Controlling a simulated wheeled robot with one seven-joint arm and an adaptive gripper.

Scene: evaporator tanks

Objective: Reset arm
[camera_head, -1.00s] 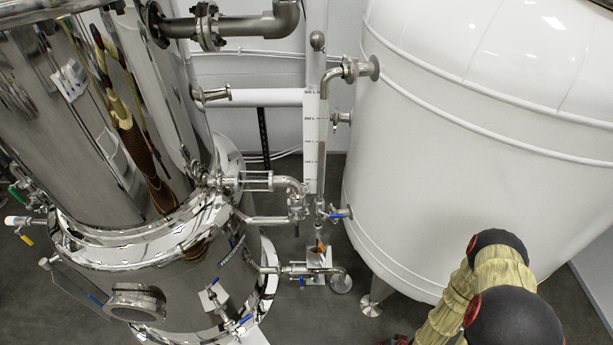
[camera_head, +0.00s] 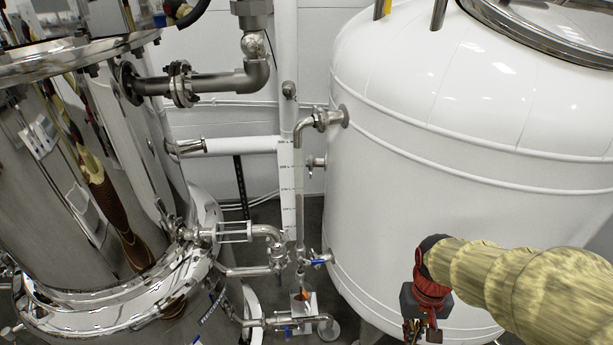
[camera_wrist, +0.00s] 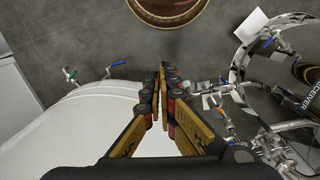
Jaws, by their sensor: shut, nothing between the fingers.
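My arm reaches in from the right of the head view in a tan sleeve, with a red and dark wrist. My gripper (camera_head: 416,331) hangs at its end, pointing down, in front of the white tank (camera_head: 410,130). In the wrist view my gripper (camera_wrist: 162,67) has its yellow and black fingers together at the tips, with nothing between them. The white tank (camera_wrist: 75,118) lies at the lower left there, partly hidden behind my fingers. I cannot tell the exact gap between gripper and tank.
A polished steel tank (camera_head: 180,268) stands at the left. Steel pipes with a blue-handled valve (camera_head: 320,261) and a scaled sight tube (camera_head: 299,190) stand between the tanks. In the wrist view, bare grey floor (camera_wrist: 90,35) shows beyond the fingers.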

